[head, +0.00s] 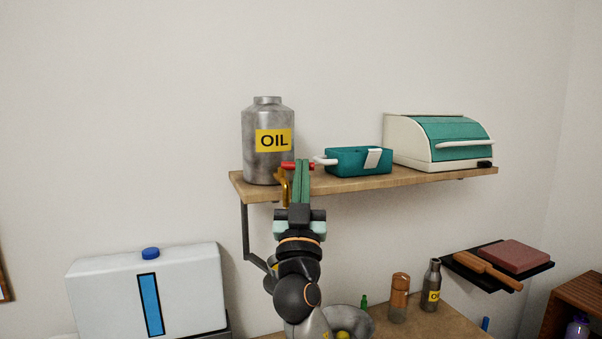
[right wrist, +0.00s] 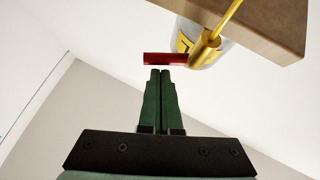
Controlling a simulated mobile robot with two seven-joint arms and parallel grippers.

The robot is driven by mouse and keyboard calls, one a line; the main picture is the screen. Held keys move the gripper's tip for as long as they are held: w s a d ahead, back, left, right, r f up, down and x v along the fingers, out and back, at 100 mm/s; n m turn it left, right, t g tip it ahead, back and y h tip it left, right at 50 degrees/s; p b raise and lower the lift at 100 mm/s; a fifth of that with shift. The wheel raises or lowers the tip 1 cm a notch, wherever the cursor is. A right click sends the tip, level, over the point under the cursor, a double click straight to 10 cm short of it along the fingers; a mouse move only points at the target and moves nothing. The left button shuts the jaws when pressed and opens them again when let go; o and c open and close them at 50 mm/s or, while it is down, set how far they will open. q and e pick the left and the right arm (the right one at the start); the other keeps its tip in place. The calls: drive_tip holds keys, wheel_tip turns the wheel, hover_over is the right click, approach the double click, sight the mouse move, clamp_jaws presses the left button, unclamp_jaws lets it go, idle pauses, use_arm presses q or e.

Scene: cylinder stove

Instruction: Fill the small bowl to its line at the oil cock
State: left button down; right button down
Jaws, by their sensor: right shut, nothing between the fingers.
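A grey metal oil can (head: 263,115) with a yellow OIL label stands on the left end of the wooden shelf. Its brass cock (head: 283,188) hangs at the shelf's front edge, with a red lever (head: 291,165) pointing right. My right gripper (head: 302,161) is shut and empty, its green fingers pointing up at the lever. In the right wrist view the fingertips (right wrist: 161,71) are just beside the red lever (right wrist: 165,59), and the brass cock (right wrist: 205,47) is to its right; I cannot tell whether they touch. I cannot make out the small bowl for certain. My left gripper is out of view.
The wooden shelf (head: 420,182) also holds a teal box (head: 345,161) and a cream-and-teal bread bin (head: 410,140). Below, a grey bowl (head: 362,317) with something yellow, an orange-topped jar (head: 399,298) and an oil bottle (head: 432,283) stand on the counter. A white tank (head: 105,300) is lower left.

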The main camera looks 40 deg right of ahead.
drive_tip(key=shift+d+n+t+y+p, duration=0.25)
drive_tip(key=shift+n+t+y, duration=0.4)
drive_tip(key=shift+y, duration=0.25)
drive_tip(key=shift+d+n+t+y+p, duration=0.25)
drive_tip(key=shift+n+t+y, duration=0.2)
drive_tip(key=shift+t+y, duration=0.4)
drive_tip(key=shift+w+d, duration=0.35)
drive_tip(key=shift+d, duration=0.35)
idle(0.7)
drive_tip(key=shift+y, duration=0.25)
